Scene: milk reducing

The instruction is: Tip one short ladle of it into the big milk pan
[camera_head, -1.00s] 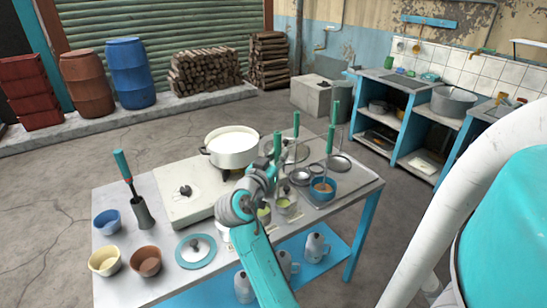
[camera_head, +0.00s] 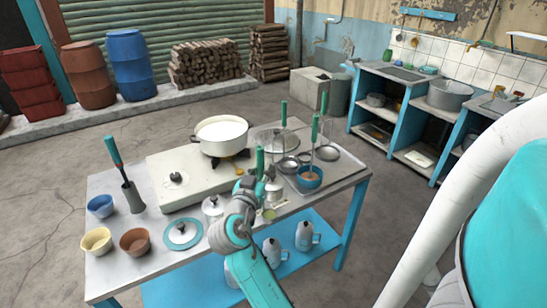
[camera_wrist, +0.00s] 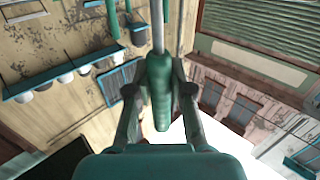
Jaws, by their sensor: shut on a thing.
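The big milk pan (camera_head: 208,147) is a pale pot of white milk on the stove at the table's middle back. My gripper (camera_head: 253,184) is nearer the camera, to the right of and in front of the pan. It is shut on a green ladle handle (camera_head: 260,160); in the wrist view the handle (camera_wrist: 161,95) stands between the fingers, its metal shaft running up out of view. The ladle's cup cannot be made out clearly.
A lidded jar (camera_head: 212,210) stands left of my gripper. Another green-handled tool (camera_head: 284,113) and metal dishes crowd the right side. Bare tabletop shows at the front left.

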